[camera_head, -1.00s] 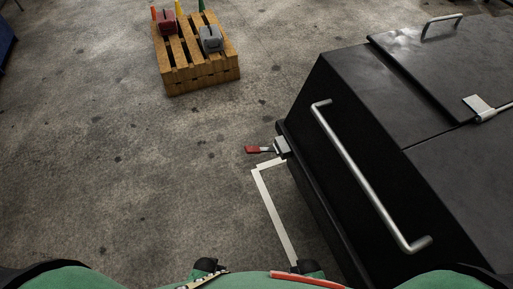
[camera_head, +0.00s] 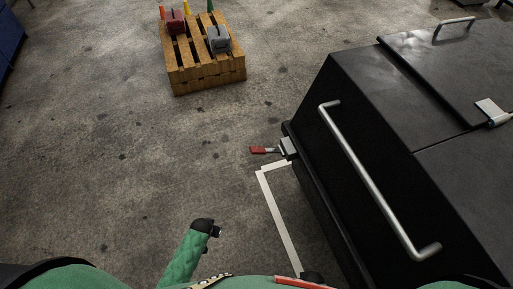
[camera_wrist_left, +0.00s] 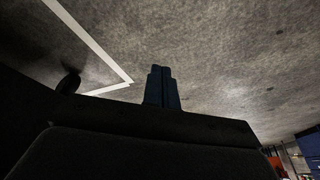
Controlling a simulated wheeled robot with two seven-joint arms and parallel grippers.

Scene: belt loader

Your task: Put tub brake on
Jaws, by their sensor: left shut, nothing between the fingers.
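The black tub (camera_head: 345,165) stands at the right in the head view, with a long grey handle (camera_head: 375,180) on its sloped face. The brake lever (camera_head: 259,150) has a red end and sticks out left from a grey bracket (camera_head: 289,147) low on the tub's corner. My left gripper (camera_head: 215,232) is below and left of the lever, well apart from it. In the left wrist view its dark fingers (camera_wrist_left: 162,88) are together and empty, over bare floor. Of my right arm, only a dark end (camera_head: 312,277) shows at the bottom edge; its fingers cannot be made out.
A white floor line (camera_head: 280,220) bends beside the tub. A wooden pallet stack (camera_head: 207,75) with a red and a grey object stands at the back. The concrete floor between is clear. A blue object (camera_head: 10,35) is at the upper left edge.

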